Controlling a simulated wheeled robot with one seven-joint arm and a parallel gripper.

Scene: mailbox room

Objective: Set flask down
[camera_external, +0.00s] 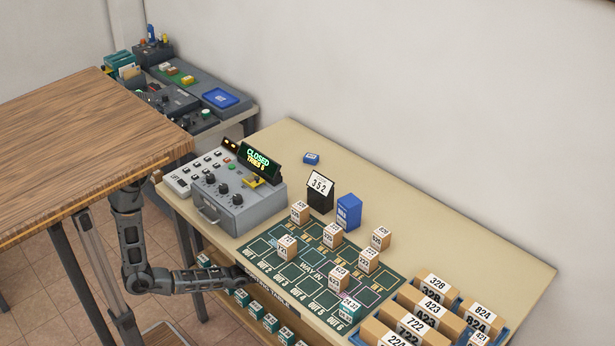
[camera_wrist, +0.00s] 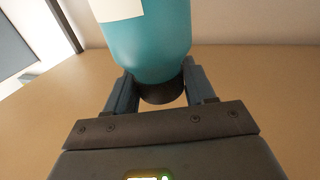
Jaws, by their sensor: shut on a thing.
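A teal flask (camera_wrist: 150,40) with a white label and a dark end (camera_wrist: 162,92) fills the upper middle of the wrist view. My gripper (camera_wrist: 158,88) is shut on it, with one finger on each side near the dark end. The flask's top is cut off by the picture edge. A plain tan surface (camera_wrist: 250,75) lies behind and around it; I cannot tell whether the flask touches it. In the external view my gripper (camera_external: 238,272) is at the table's front edge, beside the lower shelf. The flask cannot be made out there.
The tan table (camera_external: 450,240) carries a grey control box (camera_external: 237,205), a dark green mat (camera_external: 280,260) with several small boxes, a blue carton (camera_external: 348,212) and trays of parcels (camera_external: 425,310). Several teal items (camera_external: 272,322) line the shelf below. A wooden table (camera_external: 90,145) stands left.

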